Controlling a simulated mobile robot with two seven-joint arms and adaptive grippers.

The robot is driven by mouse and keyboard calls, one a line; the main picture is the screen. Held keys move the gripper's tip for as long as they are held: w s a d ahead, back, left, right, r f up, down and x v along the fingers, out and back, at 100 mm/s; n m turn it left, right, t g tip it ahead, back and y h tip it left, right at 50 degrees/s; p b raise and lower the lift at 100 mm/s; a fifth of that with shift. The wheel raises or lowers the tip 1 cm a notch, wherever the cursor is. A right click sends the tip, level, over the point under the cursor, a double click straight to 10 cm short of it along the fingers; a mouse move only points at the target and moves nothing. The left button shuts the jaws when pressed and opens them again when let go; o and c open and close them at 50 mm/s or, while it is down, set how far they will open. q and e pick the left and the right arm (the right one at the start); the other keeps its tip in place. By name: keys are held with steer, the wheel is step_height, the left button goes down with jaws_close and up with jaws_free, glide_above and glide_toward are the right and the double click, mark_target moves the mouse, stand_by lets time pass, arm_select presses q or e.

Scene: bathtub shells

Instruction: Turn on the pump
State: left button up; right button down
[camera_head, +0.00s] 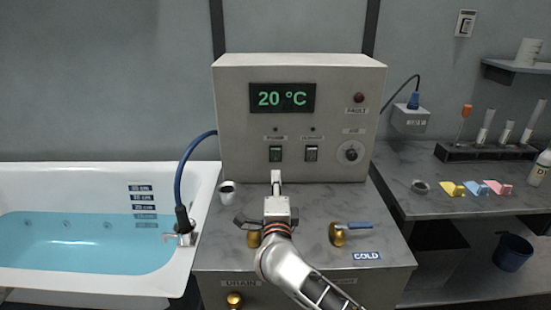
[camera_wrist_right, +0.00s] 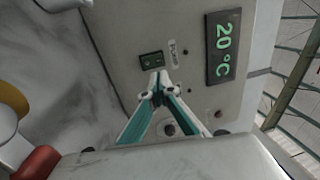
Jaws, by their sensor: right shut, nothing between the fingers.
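The grey control box (camera_head: 300,120) shows a green 20 °C display (camera_head: 282,98). It has two dark rocker switches side by side, a left switch (camera_head: 275,154) and a right switch (camera_head: 311,153). My right gripper (camera_head: 276,176) is shut and empty, in front of the box just below the left switch. In the right wrist view its fingertips (camera_wrist_right: 159,80) are together near the left switch (camera_wrist_right: 151,59), and they hide the other one. I cannot tell if they touch the panel. My left gripper is not in view.
A dial (camera_head: 351,152) and a red fault lamp (camera_head: 359,97) sit on the box's right side. A water-filled tub (camera_head: 80,240) is left, a side bench (camera_head: 440,205) right.

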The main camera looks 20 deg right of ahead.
mark_target(274, 151)
steer(key=x, duration=0.9)
steer(key=shift+w+d, duration=0.1)
steer(key=shift+w, duration=0.25)
steer(key=shift+r, duration=0.15)
